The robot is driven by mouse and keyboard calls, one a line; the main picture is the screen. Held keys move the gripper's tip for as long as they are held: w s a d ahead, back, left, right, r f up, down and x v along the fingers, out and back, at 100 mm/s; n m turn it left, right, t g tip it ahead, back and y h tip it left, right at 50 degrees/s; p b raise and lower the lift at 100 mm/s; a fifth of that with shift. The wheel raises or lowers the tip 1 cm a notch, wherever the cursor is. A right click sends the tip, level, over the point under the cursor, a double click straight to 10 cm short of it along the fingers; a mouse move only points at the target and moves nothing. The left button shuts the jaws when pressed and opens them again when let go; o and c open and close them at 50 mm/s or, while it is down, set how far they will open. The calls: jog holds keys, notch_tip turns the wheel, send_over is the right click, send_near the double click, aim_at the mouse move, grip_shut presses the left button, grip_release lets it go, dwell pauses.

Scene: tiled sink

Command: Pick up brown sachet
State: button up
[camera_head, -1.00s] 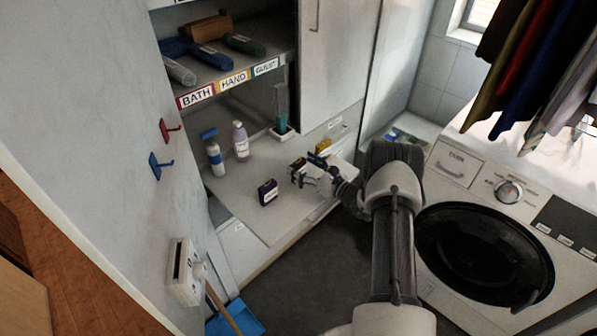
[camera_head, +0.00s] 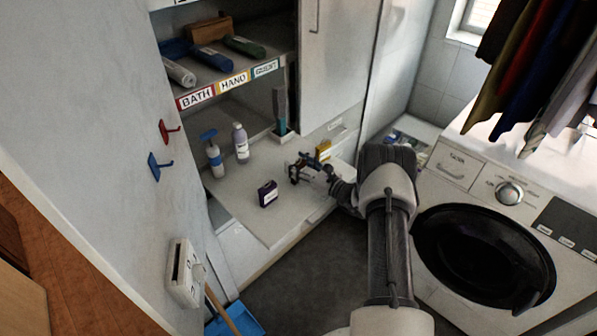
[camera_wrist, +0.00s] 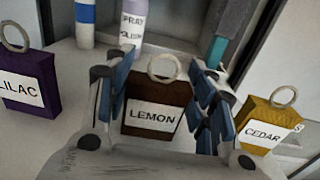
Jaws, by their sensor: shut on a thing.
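The brown sachet (camera_wrist: 155,97) has a cream ring on top and a white label reading LEMON. In the wrist view it stands upright between the blue-padded fingers of my gripper (camera_wrist: 162,88). The fingers are shut on its two sides. In the head view my gripper (camera_head: 304,170) is low over the white counter, and the sachet is mostly hidden by the fingers there. I cannot tell whether its base touches the counter.
A purple LILAC sachet (camera_wrist: 31,88) stands to the left and a yellow CEDAR sachet (camera_wrist: 266,124) to the right, close to my fingers. A blue-and-white bottle (camera_head: 215,158) and a pale spray polish bottle (camera_head: 240,143) stand behind. Shelves overhang the back (camera_head: 228,84).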

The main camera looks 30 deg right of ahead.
jog(key=shift+r, duration=0.1)
jog(key=shift+c, duration=0.4)
notch_tip(320, 180, up, 20)
jog(key=p, duration=0.4)
dwell(0.4)
